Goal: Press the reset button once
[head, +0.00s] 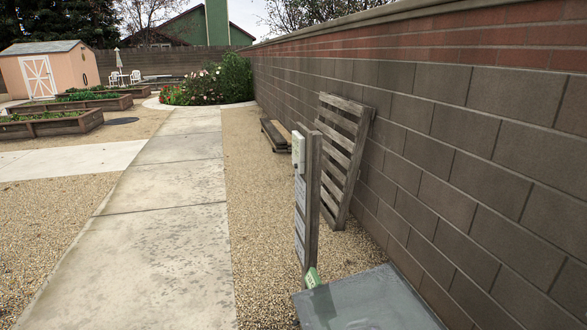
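A small pale box (298,149) is fixed near the top of a weathered wooden post (312,190), right of the picture's middle. The box faces left, so I see it nearly edge-on. It is too small to tell whether a reset button is on it. Pale sheets (300,205) with print too small to read run down the post below the box. My gripper is not in view.
A grey flat-topped surface (375,303) stands at the bottom right, with a small green item (312,278) at its far left corner. A wooden pallet (343,150) leans on the block wall (450,150). The concrete path (165,215) is clear.

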